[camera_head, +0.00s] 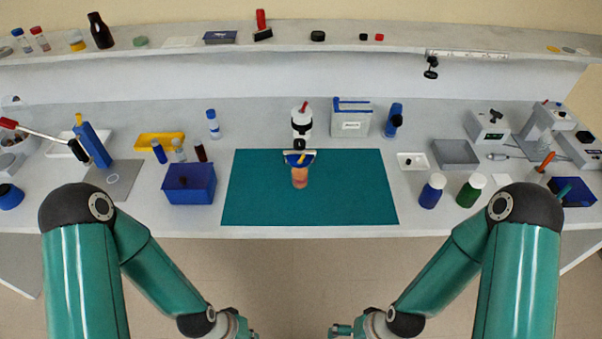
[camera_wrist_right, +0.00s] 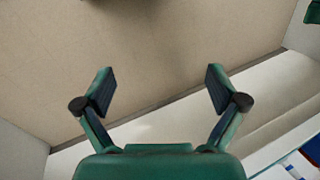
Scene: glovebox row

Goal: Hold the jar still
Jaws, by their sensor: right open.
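A small amber-orange jar (camera_head: 300,178) stands on the teal mat (camera_head: 260,200), near its middle. Its top looks dark blue, with a yellow piece and a pale bar across or just behind it; I cannot tell how these touch. My left gripper (camera_head: 248,334) is at the bottom edge of the head view, partly cut off, below and left of the jar and in front of the bench. My right gripper (camera_head: 341,331) is at the bottom edge too, apart from the jar. In the right wrist view the right gripper (camera_wrist_right: 160,80) is open, with nothing between its fingers.
A white bottle (camera_head: 301,125) stands behind the jar. A blue box (camera_head: 189,185) is left of the mat; a blue jar (camera_head: 432,191) and a green jar (camera_head: 470,191) with white lids stand right of it. The mat's front part is clear.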

